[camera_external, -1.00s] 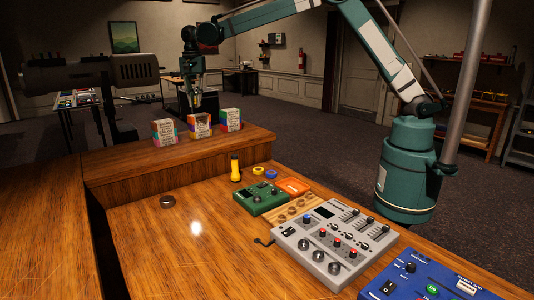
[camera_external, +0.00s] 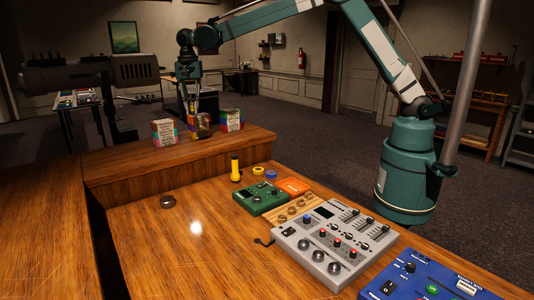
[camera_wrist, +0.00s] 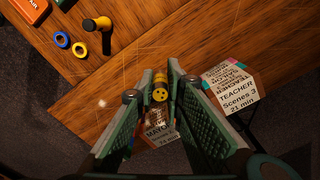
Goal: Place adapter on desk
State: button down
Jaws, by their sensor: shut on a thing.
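A small brass-yellow piece with dark spots, which looks like the adapter (camera_wrist: 160,94), is between my fingertips in the wrist view. My gripper (camera_wrist: 160,86) is shut on it, and the fingers hide much of its sides. In the external view my gripper (camera_external: 201,130) is low over the raised back shelf, at the middle card box. The adapter cannot be made out clearly there. The wooden desk (camera_external: 150,235) lies in front of the shelf and lower; it also shows in the wrist view (camera_wrist: 110,75).
Card boxes stand left (camera_external: 164,133) and right (camera_external: 230,120) of my gripper; the middle one (camera_wrist: 160,138) is partly hidden. A yellow flashlight (camera_external: 235,168), green pedal (camera_external: 262,198), grey mixer (camera_external: 335,240) and round metal piece (camera_external: 168,202) stand on the desk. Its left-front area is clear.

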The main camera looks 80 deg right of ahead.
jog(key=s+a+f+n+b, duration=0.1)
jog(key=s+a+f+n, duration=0.4)
jog(key=a, duration=0.8)
jog(key=s+a+f+n+b, duration=0.1)
jog(key=s+a+f, duration=0.1)
jog(key=s+a, duration=0.85)
jog(key=s+a+f+n+b, duration=0.1)
jog(key=s+a+f+n, duration=0.25)
jog(key=a, duration=1.15)
jog(key=s+a+f+n, duration=0.3)
jog(key=s+a, duration=0.4)
jog(key=s, duration=0.4)
jog(key=s+a+f+n+b, duration=0.1)
jog(key=s+a+f, duration=0.3)
jog(key=s+a, duration=0.4)
jog(key=s+a+f+n+b, duration=0.1)
jog(key=s+a+f+n, duration=0.2)
jog(key=s+a, duration=0.5)
jog(key=s+n, duration=0.1)
jog(key=s, duration=0.6)
jog(key=shift+s+f+n, duration=0.2)
jog(key=shift+n, duration=0.15)
jog(key=shift+f, duration=0.1)
send_over(305, 292)
jog(key=shift+f+b, duration=0.4)
jog(key=shift+f, duration=2.6)
jog(key=shift+f, duration=1.9)
